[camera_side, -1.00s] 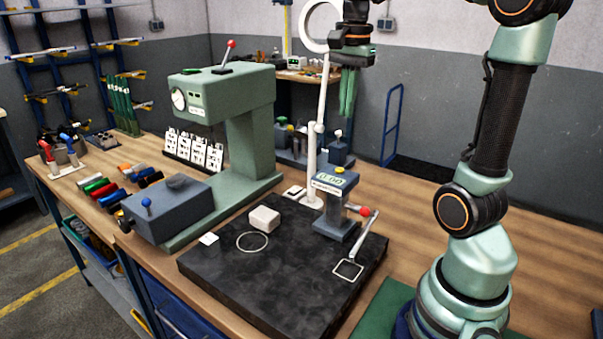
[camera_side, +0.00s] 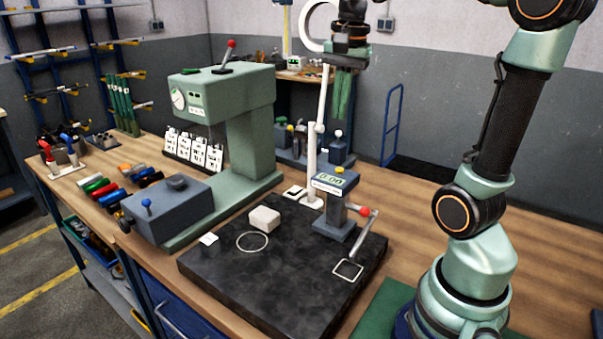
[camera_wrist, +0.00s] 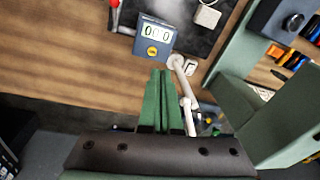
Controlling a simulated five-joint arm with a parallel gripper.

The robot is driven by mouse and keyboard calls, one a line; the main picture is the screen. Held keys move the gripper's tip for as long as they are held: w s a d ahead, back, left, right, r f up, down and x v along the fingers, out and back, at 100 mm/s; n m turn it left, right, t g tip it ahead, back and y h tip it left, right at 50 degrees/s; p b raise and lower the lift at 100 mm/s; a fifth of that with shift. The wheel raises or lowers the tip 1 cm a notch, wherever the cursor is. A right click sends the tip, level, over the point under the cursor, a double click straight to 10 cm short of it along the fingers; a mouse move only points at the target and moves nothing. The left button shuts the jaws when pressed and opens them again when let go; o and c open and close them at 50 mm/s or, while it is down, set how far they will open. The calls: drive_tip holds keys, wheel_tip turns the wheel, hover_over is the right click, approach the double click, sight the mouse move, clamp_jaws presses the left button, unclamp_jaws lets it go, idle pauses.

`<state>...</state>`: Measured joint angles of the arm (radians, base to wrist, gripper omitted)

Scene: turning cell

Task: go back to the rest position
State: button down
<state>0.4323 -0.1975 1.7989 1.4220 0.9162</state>
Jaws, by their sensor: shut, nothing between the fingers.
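My gripper (camera_side: 341,94) hangs in the air, fingers pointing down, well above the bench and behind the small display gauge in the side view. Its two green fingers are together with nothing between them. The wrist view also shows the closed fingers (camera_wrist: 162,78), with the gauge (camera_wrist: 154,38) beyond their tips. In the side view the grey gauge (camera_side: 336,183) stands on the black plate (camera_side: 290,285). A small block with a white top (camera_side: 209,241) and a white block (camera_side: 264,219) sit on the plate, apart from my gripper.
A tall green press-like machine (camera_side: 250,130) stands left of the plate. A white lamp post (camera_side: 311,165) rises close to my gripper. Bench wood right of the plate is partly clear.

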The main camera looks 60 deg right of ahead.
drive_tip(key=s+a+f+n+t, duration=0.1)
drive_tip(key=a+f+n+t, duration=0.1)
drive_tip(key=a+n, duration=0.5)
drive_tip(key=s+a+f+n+t, duration=0.1)
drive_tip(key=a+f+n+t, duration=0.1)
drive_tip(key=a+f+n, duration=0.3)
drive_tip(key=a+n, duration=0.2)
drive_tip(key=n, duration=0.1)
drive_tip(key=shift+s+a+f+y, duration=0.15)
drive_tip(key=shift+s+f+y, duration=0.05)
drive_tip(key=shift+s+y, duration=0.1)
